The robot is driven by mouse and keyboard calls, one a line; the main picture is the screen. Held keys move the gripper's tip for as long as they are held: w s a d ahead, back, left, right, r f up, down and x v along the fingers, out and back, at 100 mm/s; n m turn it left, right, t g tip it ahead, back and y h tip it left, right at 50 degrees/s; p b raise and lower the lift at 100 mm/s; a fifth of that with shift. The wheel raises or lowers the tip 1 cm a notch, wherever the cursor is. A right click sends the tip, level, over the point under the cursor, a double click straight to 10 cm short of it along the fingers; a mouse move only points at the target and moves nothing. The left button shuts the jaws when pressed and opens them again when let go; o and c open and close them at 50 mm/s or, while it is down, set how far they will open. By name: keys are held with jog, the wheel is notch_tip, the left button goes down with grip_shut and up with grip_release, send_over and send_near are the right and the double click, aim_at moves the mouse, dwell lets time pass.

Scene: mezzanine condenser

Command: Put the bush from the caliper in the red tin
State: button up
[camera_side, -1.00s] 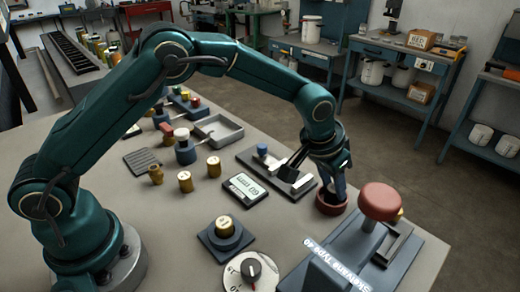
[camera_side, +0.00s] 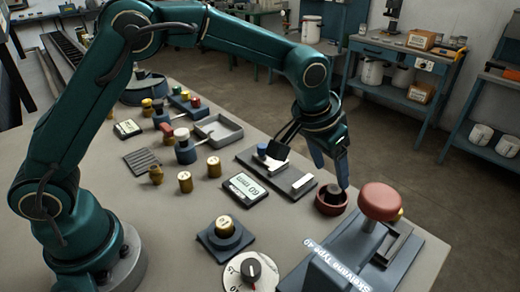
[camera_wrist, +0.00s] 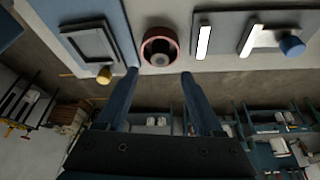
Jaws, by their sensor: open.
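The red tin (camera_side: 331,200) stands near the table's right edge, and a dark bush (camera_side: 332,195) sits inside it. In the wrist view the tin (camera_wrist: 160,37) shows its reddish rim around the dark round bush (camera_wrist: 158,48). My gripper (camera_side: 330,172) is above the tin, clear of the bush. In the wrist view my gripper's two fingers (camera_wrist: 160,74) are spread apart with nothing between them. The caliper (camera_side: 277,174) lies just left of the tin, with its display (camera_side: 245,188) reading 60 mm in front of it. No bush shows between its jaws.
A stamping device (camera_side: 352,255) with a red knob (camera_side: 380,202) stands right of the tin. Brass weights (camera_side: 185,182), a dial (camera_side: 252,271) and a shallow grey tray (camera_side: 218,130) stand on the left and front. The table edge is close behind the tin.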

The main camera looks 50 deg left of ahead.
jog(key=s+a+r+n, duration=0.1)
jog(key=s+a+r, duration=0.7)
jog(key=s+r, duration=0.4)
jog(key=s+a+f, duration=0.2)
jog(key=s, duration=0.3)
jog(key=s+a+f+n+t, duration=0.1)
jog(key=s+a+f, duration=0.1)
jog(key=s, duration=0.4)
jog(key=shift+f+y, duration=0.4)
jog(key=shift+f, duration=0.1)
jog(key=shift+a, duration=0.1)
